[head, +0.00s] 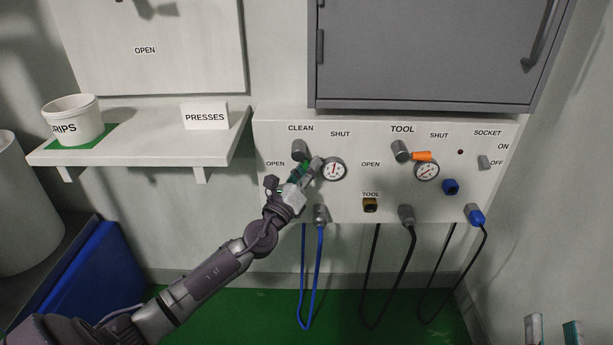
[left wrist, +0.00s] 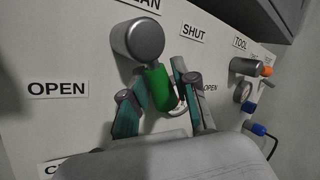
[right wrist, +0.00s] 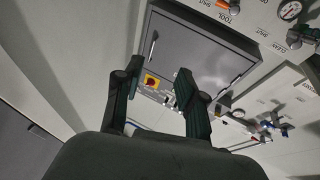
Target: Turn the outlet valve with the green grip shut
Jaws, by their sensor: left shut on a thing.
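The outlet valve under the CLEAN label has a grey round hub (head: 299,149), also in the left wrist view (left wrist: 144,39), and a green grip (left wrist: 159,87). The grip hangs down from the hub, leaning slightly right, between the OPEN label (left wrist: 58,89) on the left and the SHUT label (left wrist: 194,33) on the upper right. My left gripper (head: 299,172) is shut on the green grip, one finger on each side. It partly hides the grip in the head view. My right gripper (head: 553,330) is at the lower right of the head view, open and empty, away from the panel.
A gauge (head: 334,169) sits just right of the left gripper. The TOOL valve with an orange grip (head: 422,156) is further right on the panel. Hoses (head: 320,255) hang below. A grey cabinet (head: 420,50) overhangs the panel; a shelf (head: 140,140) is at left.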

